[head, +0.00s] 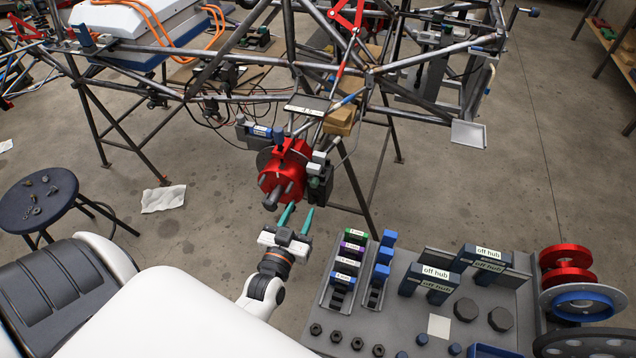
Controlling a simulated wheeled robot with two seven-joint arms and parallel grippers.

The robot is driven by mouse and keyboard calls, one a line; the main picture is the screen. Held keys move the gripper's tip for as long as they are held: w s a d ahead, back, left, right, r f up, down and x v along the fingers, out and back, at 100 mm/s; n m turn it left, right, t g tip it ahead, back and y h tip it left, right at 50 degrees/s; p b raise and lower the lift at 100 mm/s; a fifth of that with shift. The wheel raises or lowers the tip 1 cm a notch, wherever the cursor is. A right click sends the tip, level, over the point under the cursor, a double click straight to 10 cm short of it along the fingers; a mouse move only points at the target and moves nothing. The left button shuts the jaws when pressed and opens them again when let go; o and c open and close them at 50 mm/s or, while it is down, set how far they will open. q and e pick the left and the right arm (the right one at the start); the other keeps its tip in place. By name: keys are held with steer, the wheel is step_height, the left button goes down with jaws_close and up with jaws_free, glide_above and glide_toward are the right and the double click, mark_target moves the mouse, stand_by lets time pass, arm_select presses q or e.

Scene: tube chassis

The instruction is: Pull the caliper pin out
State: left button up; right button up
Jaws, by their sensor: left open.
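The red caliper and hub assembly (285,168) is mounted at the lower end of the tube chassis, near the picture's centre. Short grey cylindrical parts stick out from its lower front. I cannot tell which of them is the caliper pin. My left gripper (297,217) has two teal fingers that are apart, with nothing seen between them. It is just below and right of the assembly, with its fingers pointing up toward the grey parts. The left fingertip is very near them, and I cannot tell whether it touches. My right gripper is out of view.
A grey bench (395,325) at lower right holds labelled blocks in trays, "off hub" holders (436,274), nuts and red and blue wheel parts. A round stool (38,198) with small hardware stands at left. Chassis tubes and stand legs surround the assembly. Floor below it is clear.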

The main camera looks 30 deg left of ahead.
mark_target(313, 185)
arm_select(q)
steer(key=x, duration=0.9)
steer(key=shift+w+f, duration=0.1)
steer(key=shift+w, duration=0.2)
steer(key=shift+c, duration=0.5)
steer(key=shift+s, duration=0.1)
jaws_close()
